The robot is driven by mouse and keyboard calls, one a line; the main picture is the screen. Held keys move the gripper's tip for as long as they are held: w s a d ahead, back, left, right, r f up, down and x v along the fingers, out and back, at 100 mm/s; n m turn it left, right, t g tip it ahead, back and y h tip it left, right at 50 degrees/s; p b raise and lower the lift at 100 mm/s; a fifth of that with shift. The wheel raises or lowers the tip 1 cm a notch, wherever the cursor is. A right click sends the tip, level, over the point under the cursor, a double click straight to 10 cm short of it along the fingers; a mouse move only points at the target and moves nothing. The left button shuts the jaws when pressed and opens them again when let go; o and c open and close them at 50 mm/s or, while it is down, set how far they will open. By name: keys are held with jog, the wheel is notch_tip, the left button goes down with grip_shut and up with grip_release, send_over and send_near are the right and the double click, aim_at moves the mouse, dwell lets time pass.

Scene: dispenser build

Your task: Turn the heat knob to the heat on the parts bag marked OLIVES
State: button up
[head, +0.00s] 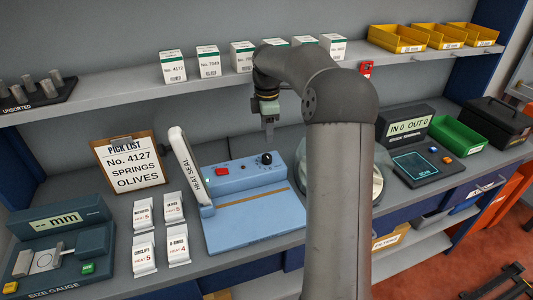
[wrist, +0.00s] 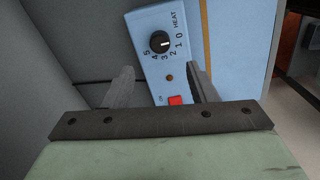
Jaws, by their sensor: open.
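The heat sealer (head: 250,225) is a blue box with a white arm raised at its left. Its black heat knob (head: 267,158) sits on the top panel, and the wrist view shows the knob (wrist: 160,42) with numbers 0 to 5 around it. A white mark on the knob seems to face the low numbers near 1; the exact setting is unclear. The OLIVES bag (head: 173,208) stands at the back right of the bag group and appears to read HEAT 5. My gripper (head: 269,140) is open and empty, pointing down above the knob, apart from it.
A red switch (wrist: 175,100) and small brown light lie near the knob. Other bags, including a WASHERS bag (head: 143,214), stand left of the sealer. A pick list (head: 130,163) names springs and olives. The stock terminal (head: 420,160) is at right. A shelf (head: 215,85) runs behind.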

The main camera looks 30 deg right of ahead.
aim_at(267, 156)
notch_tip(267, 156, down, 10)
jog(key=shift+f+p, duration=0.1)
jog(key=shift+p, duration=0.45)
jog(key=c, duration=1)
